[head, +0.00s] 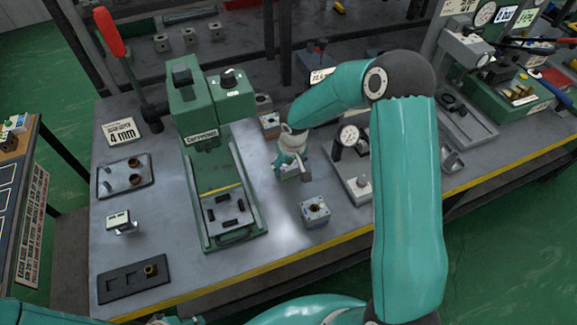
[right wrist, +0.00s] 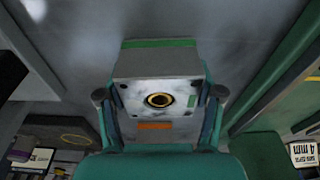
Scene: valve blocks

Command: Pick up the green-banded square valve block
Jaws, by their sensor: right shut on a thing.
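The green-banded square valve block (right wrist: 158,78) is grey, with a round brass-rimmed bore in its face, a green band along its far edge and a small green mark. My right gripper (right wrist: 158,120) is shut on it, one finger on each side. In the head view the right gripper (head: 291,163) points down at the bench right of the green press, and the block (head: 290,174) is partly hidden beneath it. I cannot tell whether the block touches the bench. My left gripper is not in view.
Another square block (head: 314,211) stands in front on the grey bench (head: 285,239). The green press (head: 217,150) is close on the left and a dial gauge stand (head: 350,180) on the right. More blocks (head: 270,120) sit behind. The bench's yellow front edge is near.

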